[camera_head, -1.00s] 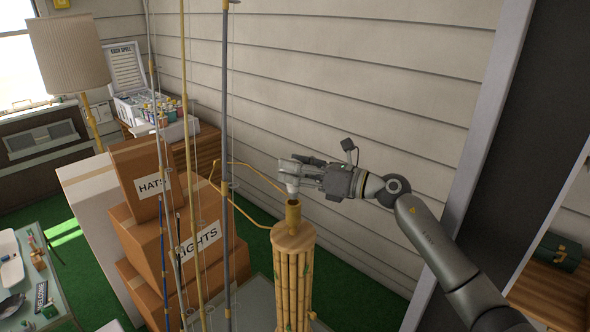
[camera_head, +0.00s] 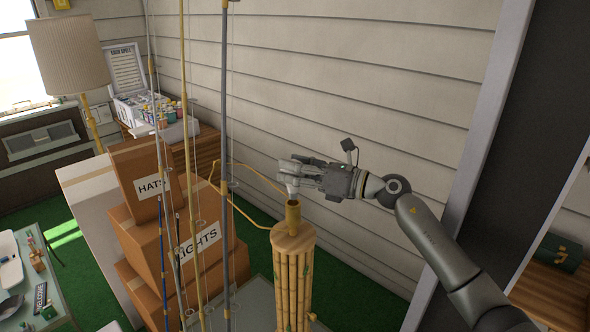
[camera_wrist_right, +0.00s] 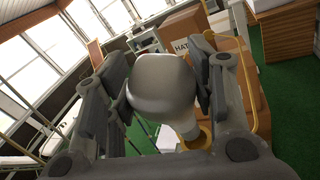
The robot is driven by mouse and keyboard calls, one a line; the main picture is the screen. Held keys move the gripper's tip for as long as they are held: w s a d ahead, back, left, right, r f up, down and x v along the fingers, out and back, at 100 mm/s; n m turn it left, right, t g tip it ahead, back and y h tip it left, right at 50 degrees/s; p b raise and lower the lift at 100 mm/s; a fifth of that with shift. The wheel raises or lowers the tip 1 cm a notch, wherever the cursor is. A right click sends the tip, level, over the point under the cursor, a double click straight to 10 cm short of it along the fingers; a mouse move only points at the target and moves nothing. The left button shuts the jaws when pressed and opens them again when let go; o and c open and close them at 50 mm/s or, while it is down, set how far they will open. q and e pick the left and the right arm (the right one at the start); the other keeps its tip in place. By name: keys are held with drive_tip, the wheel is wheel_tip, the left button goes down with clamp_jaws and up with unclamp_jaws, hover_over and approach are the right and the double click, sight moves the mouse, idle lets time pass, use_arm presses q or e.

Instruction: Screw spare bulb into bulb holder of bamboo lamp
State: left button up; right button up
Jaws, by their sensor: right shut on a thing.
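The bamboo lamp (camera_head: 293,275) stands upright in the middle foreground of the head view. Its brass bulb holder (camera_head: 293,218) sticks up from the wooden top. My right gripper (camera_head: 298,172) is just above the holder and shut on the spare bulb (camera_head: 293,187). In the right wrist view the pale bulb (camera_wrist_right: 162,80) sits between the two finger pads, its narrow neck pointing down toward the brass holder (camera_wrist_right: 202,140). Whether the bulb's base touches the holder or is inside it, I cannot tell. My left gripper is not in view.
A yellow wire harp (camera_head: 245,168) loops beside the holder. Several fishing rods (camera_head: 225,120) stand upright left of the lamp. Stacked cardboard boxes (camera_head: 140,235) are behind them. A sided wall (camera_head: 370,90) runs behind my right arm.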

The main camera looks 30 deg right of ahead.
drive_tip(key=shift+f+b, duration=1.55)
drive_tip(key=shift+f, duration=0.05)
idle(1.1)
drive_tip(key=shift+r+m+t+h+p, duration=0.2)
drive_tip(key=shift+m+t+h+p, duration=0.3)
drive_tip(key=shift+p, duration=1)
drive_tip(key=shift+m+t+h+p, duration=0.75)
drive_tip(key=shift+h+p, duration=0.65)
drive_tip(key=shift+p, duration=1.95)
drive_tip(key=o, duration=0.9)
drive_tip(key=shift+f, duration=0.15)
drive_tip(key=shift+c, duration=0.2)
drive_tip(key=shift+o, duration=0.3)
